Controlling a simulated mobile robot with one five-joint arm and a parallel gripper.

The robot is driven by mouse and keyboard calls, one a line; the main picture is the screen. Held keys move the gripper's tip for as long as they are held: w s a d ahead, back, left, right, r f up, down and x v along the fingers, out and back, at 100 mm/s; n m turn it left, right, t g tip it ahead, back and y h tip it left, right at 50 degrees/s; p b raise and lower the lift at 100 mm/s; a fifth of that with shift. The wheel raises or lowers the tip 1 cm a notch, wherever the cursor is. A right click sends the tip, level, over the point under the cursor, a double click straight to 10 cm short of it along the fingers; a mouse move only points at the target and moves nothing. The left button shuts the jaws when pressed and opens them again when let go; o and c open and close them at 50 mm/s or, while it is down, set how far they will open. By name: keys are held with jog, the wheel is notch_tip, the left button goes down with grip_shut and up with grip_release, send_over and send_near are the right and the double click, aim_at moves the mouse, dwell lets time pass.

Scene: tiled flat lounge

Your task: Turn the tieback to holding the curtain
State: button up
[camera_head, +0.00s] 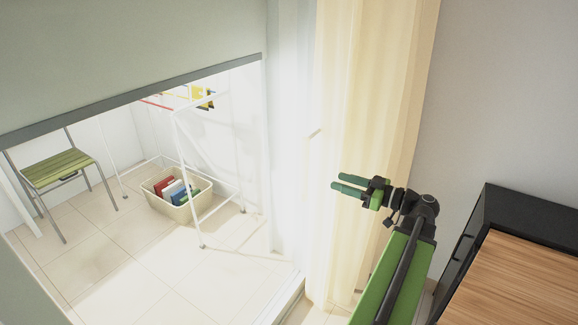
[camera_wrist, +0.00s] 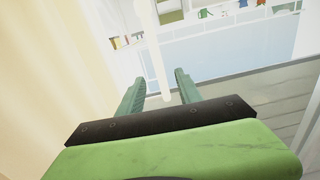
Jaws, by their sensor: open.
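The cream curtain (camera_head: 368,85) hangs in long folds beside the doorway in the head view. It fills the left of the wrist view (camera_wrist: 45,60). A short pale bar (camera_head: 315,133), which looks like the tieback, sticks out at the curtain's left edge. My gripper (camera_head: 338,183) is in front of the curtain, below that bar, with its green fingers pointing left. In the wrist view my gripper (camera_wrist: 160,76) is open. A slim white upright bar (camera_wrist: 152,50) shows between its fingers; I cannot tell whether it is the tieback or whether it touches them.
A dark cabinet with a wooden top (camera_head: 530,275) stands at the lower right. Beyond the doorway are a white drying rack (camera_head: 208,150), a basket with books (camera_head: 186,211) and a green-seated chair (camera_head: 60,168). The tiled floor (camera_head: 125,265) there is partly clear.

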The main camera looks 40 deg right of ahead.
aim_at(300, 166)
jog(key=x, duration=1.6)
jog(key=shift+w+d+r, duration=0.25)
jog(key=shift+w+r, duration=0.1)
jog(key=shift+w, duration=0.1)
jog(key=shift+c, duration=0.3)
grip_shut()
